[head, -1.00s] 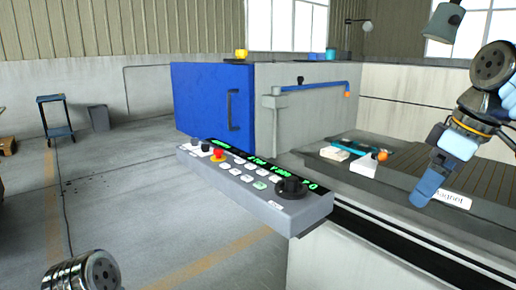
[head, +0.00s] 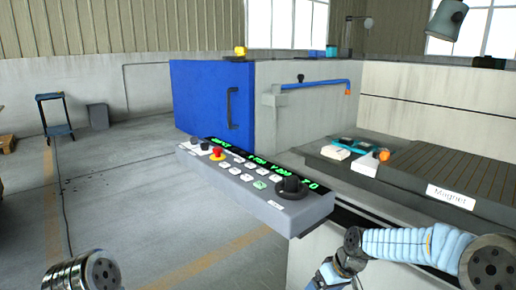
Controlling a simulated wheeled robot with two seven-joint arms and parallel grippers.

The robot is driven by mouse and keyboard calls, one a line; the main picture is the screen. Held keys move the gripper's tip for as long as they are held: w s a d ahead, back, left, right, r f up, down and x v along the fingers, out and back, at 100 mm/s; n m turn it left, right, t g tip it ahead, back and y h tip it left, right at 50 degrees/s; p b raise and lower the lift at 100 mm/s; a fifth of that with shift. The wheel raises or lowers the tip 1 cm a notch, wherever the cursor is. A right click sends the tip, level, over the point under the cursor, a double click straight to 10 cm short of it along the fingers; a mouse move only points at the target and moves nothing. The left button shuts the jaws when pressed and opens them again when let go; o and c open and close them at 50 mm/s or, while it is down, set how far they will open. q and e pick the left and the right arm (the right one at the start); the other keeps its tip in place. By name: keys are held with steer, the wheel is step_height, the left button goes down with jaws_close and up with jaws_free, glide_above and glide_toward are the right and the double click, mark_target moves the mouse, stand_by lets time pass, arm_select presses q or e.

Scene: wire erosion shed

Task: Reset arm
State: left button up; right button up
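My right arm comes in from the right edge, low in the head view, with a light blue sleeve. Its dark wrist lies below and to the right of the control panel, and what shows of its end runs off the bottom edge, so the fingertips are hidden. Of my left arm only a round metal joint shows at the bottom left; its gripper is out of the picture. The grey control panel (head: 240,190) has a red button (head: 218,153), a black knob (head: 291,187), several white keys and green lit characters. My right arm appears apart from it.
The machine bed (head: 440,172) bears a sign reading Magnet (head: 450,196) and a white block with an orange knob (head: 384,156). A blue cabinet door (head: 210,100) stands behind the panel. A blue cart (head: 56,117) and grey bin (head: 97,117) are far left. The left floor is open.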

steer(key=s+a+f+m, duration=0.25)
steer(key=s+f, duration=0.25)
steer(key=f, duration=0.3)
steer(key=s+a+f+m, duration=0.1)
steer(key=s+a+f, duration=0.2)
steer(key=s+f, duration=0.45)
steer(key=s+a+f+m+g, duration=0.1)
steer(key=s+f+m, duration=0.1)
steer(key=s+f, duration=0.5)
steer(key=s, duration=0.3)
steer(key=shift+s+a+f, duration=0.25)
steer(key=shift+a+f, duration=0.05)
steer(key=shift+a, duration=0.05)
